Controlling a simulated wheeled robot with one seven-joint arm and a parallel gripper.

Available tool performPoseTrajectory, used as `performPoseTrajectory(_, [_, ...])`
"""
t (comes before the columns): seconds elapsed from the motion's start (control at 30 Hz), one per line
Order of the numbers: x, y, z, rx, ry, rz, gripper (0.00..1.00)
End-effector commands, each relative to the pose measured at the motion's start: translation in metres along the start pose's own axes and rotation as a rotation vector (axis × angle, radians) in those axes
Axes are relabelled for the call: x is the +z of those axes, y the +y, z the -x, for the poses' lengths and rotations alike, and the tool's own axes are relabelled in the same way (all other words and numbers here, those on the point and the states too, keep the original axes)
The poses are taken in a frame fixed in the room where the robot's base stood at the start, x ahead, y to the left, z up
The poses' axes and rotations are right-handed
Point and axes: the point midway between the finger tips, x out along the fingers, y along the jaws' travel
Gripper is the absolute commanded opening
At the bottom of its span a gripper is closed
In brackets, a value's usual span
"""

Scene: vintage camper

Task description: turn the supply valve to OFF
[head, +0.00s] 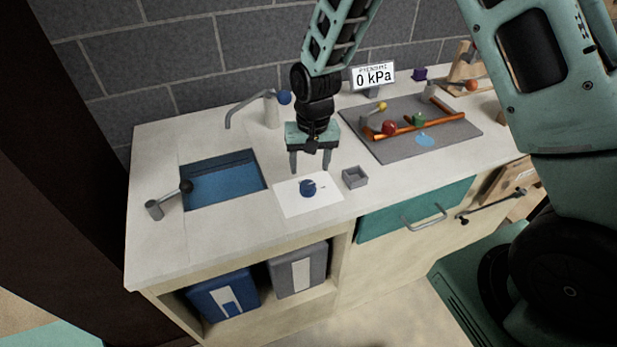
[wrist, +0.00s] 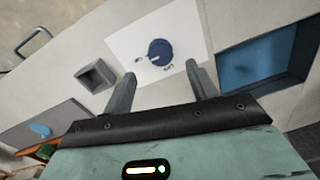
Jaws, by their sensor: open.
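A round blue knob (head: 307,188) sits on a white plate (head: 328,206) on the counter, with small dark marks beside it that I cannot read. In the wrist view the blue knob (wrist: 160,52) shows just beyond the fingertips, between their lines. My gripper (head: 310,166) points down above the counter, behind the white plate, open and empty. Orange pipework (head: 425,126) with a red knob (head: 389,128), a green knob (head: 418,120) and a yellow-tipped lever (head: 374,112) lies on a grey panel (head: 386,155). No label readable here names the supply valve.
A sink (head: 223,180) with a blue-tipped tap (head: 271,108) is to the left, with a black-knobbed lever (head: 168,201) beside it. A small grey open box (head: 355,177) stands right of the plate. A sign (head: 373,76) reads 0 kPa.

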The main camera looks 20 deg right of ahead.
Motion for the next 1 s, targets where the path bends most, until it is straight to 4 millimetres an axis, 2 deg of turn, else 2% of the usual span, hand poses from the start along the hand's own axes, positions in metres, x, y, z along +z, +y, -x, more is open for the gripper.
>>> performPoseTrajectory(0.2, [0.002, 0.0, -0.038, 0.001, -0.004, 0.001, 0.58])
performPoseTrajectory(0.33, [0.001, 0.0, -0.053, 0.001, -0.002, 0.001, 0.58])
performPoseTrajectory(0.5, [0.0, 0.0, -0.063, 0.0, 0.0, 0.001, 0.58])
performPoseTrajectory(0.77, [0.0, 0.0, -0.064, 0.0, 0.0, 0.001, 0.58])
performPoseTrajectory(0.8, [0.0, 0.0, -0.064, 0.0, 0.0, 0.001, 0.55])
performPoseTrajectory(0.93, [0.0, 0.0, -0.064, 0.0, 0.0, 0.001, 0.19])
performPoseTrajectory(0.97, [0.0, 0.0, -0.064, 0.0, 0.0, 0.001, 0.13])
performPoseTrajectory(1.0, [0.0, 0.0, -0.064, 0.0, 0.0, 0.001, 0.14])
